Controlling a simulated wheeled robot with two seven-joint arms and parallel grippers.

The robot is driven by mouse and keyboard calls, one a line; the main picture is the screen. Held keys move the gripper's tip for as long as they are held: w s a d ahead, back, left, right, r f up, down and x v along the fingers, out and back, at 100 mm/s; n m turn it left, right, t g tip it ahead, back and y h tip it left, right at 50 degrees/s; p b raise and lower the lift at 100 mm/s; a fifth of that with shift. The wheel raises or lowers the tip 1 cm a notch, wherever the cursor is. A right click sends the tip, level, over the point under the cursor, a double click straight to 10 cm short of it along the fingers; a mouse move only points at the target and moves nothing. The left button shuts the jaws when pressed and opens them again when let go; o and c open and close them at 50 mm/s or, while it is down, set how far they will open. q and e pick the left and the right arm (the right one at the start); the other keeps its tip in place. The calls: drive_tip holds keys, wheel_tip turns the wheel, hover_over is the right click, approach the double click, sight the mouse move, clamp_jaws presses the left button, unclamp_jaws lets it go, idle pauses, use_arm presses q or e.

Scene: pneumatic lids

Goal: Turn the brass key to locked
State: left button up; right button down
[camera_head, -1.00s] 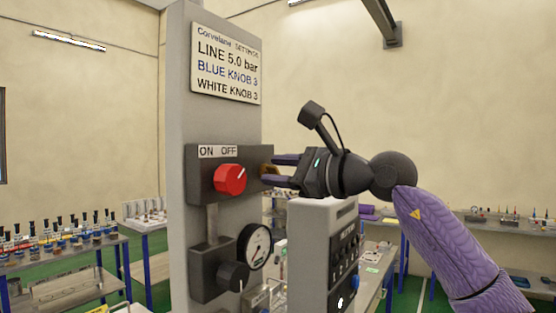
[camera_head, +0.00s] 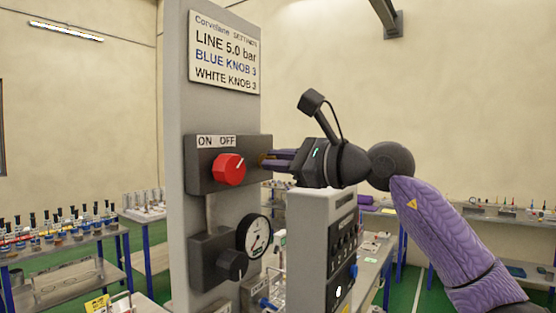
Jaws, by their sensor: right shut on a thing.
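The brass key (camera_head: 263,159) is a small bit of brass at the right side of a dark valve box (camera_head: 205,171) on a grey post. Most of it is hidden by my fingers. My right gripper (camera_head: 273,160) comes in from the right with its purple fingers shut on the key. A red knob (camera_head: 229,170) with a white pointer line sits on the box front, under a label reading ON and OFF (camera_head: 216,141). I cannot tell the key's angle from here. My left gripper is not in view.
Below the box are a round gauge (camera_head: 257,236) and a black knob (camera_head: 232,265). A grey cabinet (camera_head: 312,245) with a dark front panel stands beneath my right gripper. A settings sign (camera_head: 223,50) is on the post. Benches with bottles (camera_head: 62,232) stand at the left.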

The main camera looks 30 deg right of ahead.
drive_tip(key=shift+w+d+r+m+p, duration=0.1)
drive_tip(key=shift+m+p, duration=0.45)
drive_tip(key=shift+m, duration=2.3)
drive_tip(key=shift+d+f+m+p, duration=0.1)
drive_tip(key=shift+m+p, duration=0.45)
drive_tip(key=shift+m, duration=2.35)
drive_tip(key=shift+w+d+r+m+p, duration=0.1)
drive_tip(key=shift+m+p, duration=0.45)
drive_tip(key=shift+m, duration=2.3)
drive_tip(key=c, duration=0.8)
unclamp_jaws()
drive_tip(key=shift+o, duration=0.2)
drive_tip(key=b+v, duration=0.4)
drive_tip(key=v, duration=0.6)
